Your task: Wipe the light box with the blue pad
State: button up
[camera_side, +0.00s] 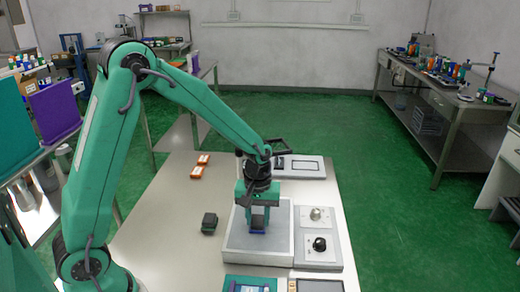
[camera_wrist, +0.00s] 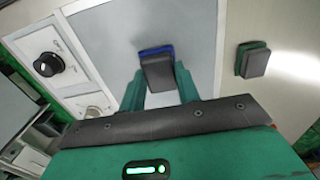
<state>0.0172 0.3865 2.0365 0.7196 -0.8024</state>
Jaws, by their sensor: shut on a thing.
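The light box (camera_side: 282,237) is a flat grey panel with a pale rim, on the table under my gripper. It also fills the middle of the wrist view (camera_wrist: 198,28). My gripper (camera_side: 258,214) points down over it, and its green fingers (camera_wrist: 158,80) are shut on the blue pad (camera_side: 257,232). In the wrist view the pad (camera_wrist: 152,50) shows a blue edge below a dark grey block between the fingertips. The pad is down at the panel face; I cannot tell whether it touches. My fingers hide part of the pad.
A dark green and black block (camera_side: 209,223) stands left of the light box. Panels with a silver knob (camera_side: 316,214) and a black knob (camera_side: 319,244) are at its right. Orange blocks (camera_side: 200,165) lie further back. The table left of the box is mostly clear.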

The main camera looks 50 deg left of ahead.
jog(key=shift+r, duration=4.05)
